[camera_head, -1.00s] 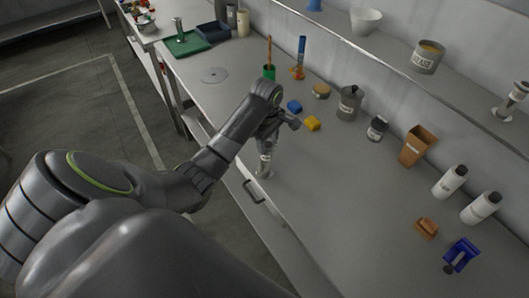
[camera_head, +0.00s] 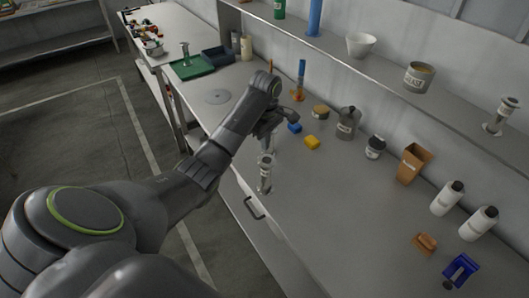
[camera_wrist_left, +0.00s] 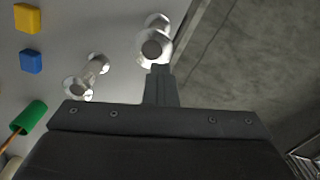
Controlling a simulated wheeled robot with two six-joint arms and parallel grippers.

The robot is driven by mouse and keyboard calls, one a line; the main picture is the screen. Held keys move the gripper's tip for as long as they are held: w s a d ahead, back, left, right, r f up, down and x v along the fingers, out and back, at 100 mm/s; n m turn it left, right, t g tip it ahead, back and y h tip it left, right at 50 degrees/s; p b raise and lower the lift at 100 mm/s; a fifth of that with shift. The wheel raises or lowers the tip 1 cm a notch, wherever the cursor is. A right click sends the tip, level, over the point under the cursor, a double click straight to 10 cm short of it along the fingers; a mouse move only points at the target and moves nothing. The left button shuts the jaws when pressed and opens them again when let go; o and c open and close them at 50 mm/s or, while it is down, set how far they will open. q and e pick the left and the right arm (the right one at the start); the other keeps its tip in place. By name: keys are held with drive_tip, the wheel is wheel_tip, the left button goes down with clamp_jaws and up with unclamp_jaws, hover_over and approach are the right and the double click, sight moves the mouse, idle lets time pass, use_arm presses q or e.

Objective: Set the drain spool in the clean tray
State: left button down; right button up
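A metal spool (camera_head: 265,175) with flanged ends and an unreadable label hangs below my left gripper (camera_head: 271,136), near the bench's front edge. In the left wrist view, the closed fingers (camera_wrist_left: 160,85) meet this spool (camera_wrist_left: 154,47). A similar spool (camera_wrist_left: 88,77) shows beside it in that view, apparently on the bench; my arm hides that spot in the head view. A green tray (camera_head: 201,66) at the far end bears another metal piece (camera_head: 184,52). I see no marking that says which tray is clean. My right gripper is out of view.
Blue (camera_head: 295,128) and yellow (camera_head: 312,142) blocks, a grey jug (camera_head: 347,122) and bottles (camera_head: 447,198) line the back. Another spool (camera_head: 500,117) stands on the shelf.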

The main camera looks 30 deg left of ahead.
use_arm(q)
drive_tip(key=c, duration=2.2)
unclamp_jaws()
drive_tip(key=shift+w+a, duration=0.2)
drive_tip(key=c, duration=1.2)
unclamp_jaws()
drive_tip(key=shift+r, duration=0.1)
drive_tip(key=o, duration=0.8)
drive_tip(key=shift+c, duration=0.2)
